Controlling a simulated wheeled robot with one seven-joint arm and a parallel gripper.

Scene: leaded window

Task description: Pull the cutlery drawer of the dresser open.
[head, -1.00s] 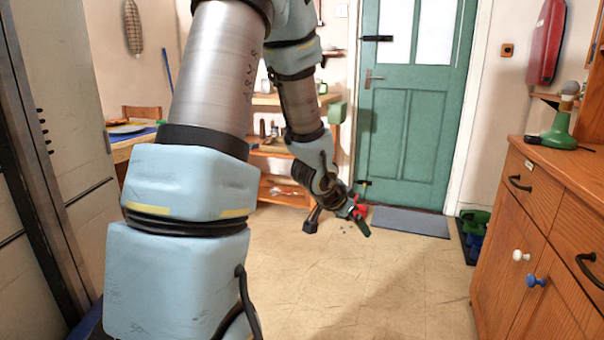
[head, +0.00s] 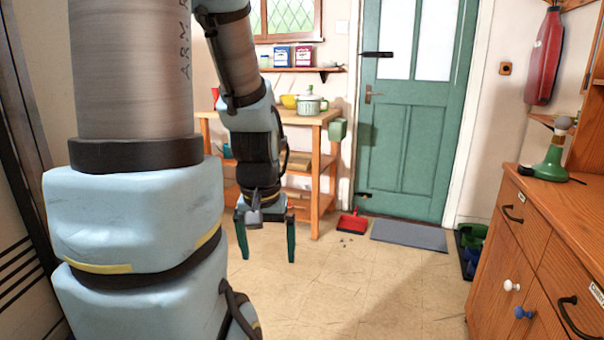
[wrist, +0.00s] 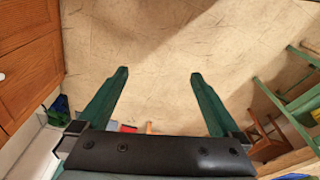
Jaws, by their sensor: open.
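The wooden dresser (head: 580,225) stands along the right edge of the head view. One drawer has a dark handle (head: 513,214). A nearer drawer has another dark handle (head: 575,318) and a small label (head: 597,291), cut by the picture edge and too small to read surely. Both drawers look closed. My gripper (head: 266,258) is open and empty, pointing down over the floor, well left of the dresser. In the wrist view my gripper (wrist: 159,74) has its fingers wide apart with only floor between them. Wooden fronts of the dresser (wrist: 25,75) show at that view's left.
A white knob (head: 511,285) and a blue knob (head: 523,313) sit on doors below the drawers. A red dustpan (head: 353,223) and a grey mat (head: 409,235) lie by the green door (head: 408,140). A shelf table (head: 320,119) stands behind my arm. Floor before the dresser is clear.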

